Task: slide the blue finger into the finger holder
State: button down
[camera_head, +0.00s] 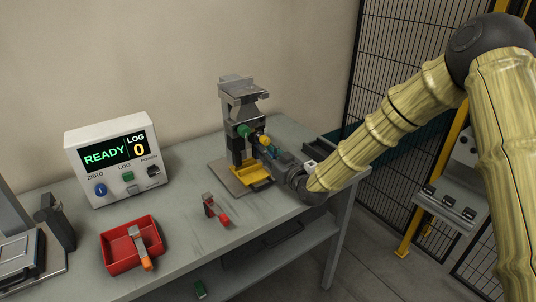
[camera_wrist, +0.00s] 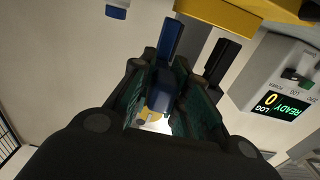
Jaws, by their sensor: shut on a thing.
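My gripper (camera_head: 273,154) is at the right side of the upright grey fixture (camera_head: 238,95) on the table. The blue finger (camera_wrist: 171,38) shows in the wrist view, standing out between my gripper's dark jaws (camera_wrist: 166,85), which are shut on it. In the head view only a small bluish bit shows at the gripper tip. The fixture has a yellow part (camera_head: 246,172) at its base; a yellow part (camera_wrist: 236,14) also shows at the top of the wrist view, apart from the blue finger. I cannot tell which part is the finger holder.
A white READY display box (camera_head: 113,158) stands left of the fixture. A red tray (camera_head: 112,264) holds an orange-handled tool (camera_head: 146,263). A small red-and-grey piece (camera_head: 210,206) lies in front of the fixture. Clear tabletop lies between them. A black mesh fence (camera_head: 400,45) stands behind.

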dwell(0.3)
jog(key=c, duration=1.3)
grip_release()
jog(key=shift+a, duration=0.1)
